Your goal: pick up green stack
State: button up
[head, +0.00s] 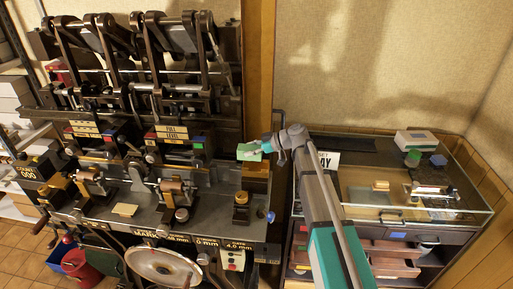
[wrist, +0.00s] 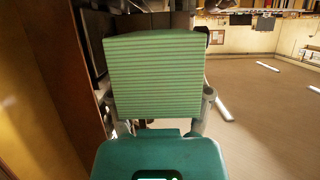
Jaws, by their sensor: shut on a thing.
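The green stack (head: 246,151) is a flat block with thin pale lines along its side. In the wrist view the green stack (wrist: 153,75) fills the upper middle, standing between the finger pads. My gripper (head: 262,148) is shut on it, and its fingers (wrist: 158,98) show at both sides of the stack. In the head view the stack is at the right end of the machine bench, above a tan wooden block (head: 255,171). I cannot tell whether it is clear of that block. The stack's far side is hidden.
The dark press machine (head: 140,100) with levers and rollers fills the left. A glass-topped cabinet (head: 365,190) with open drawers (head: 392,250) stands at the right, holding several small blocks. A wooden post (head: 259,60) rises behind my gripper. Open floor (wrist: 265,120) shows in the wrist view.

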jog(key=s+a+r+p, duration=0.6)
jog(key=s+a, duration=0.1)
jog(key=a, duration=0.1)
jog(key=shift+s+a+r, duration=0.15)
jog(key=shift+s+r, duration=0.25)
dwell(0.4)
jog(key=shift+f, duration=0.1)
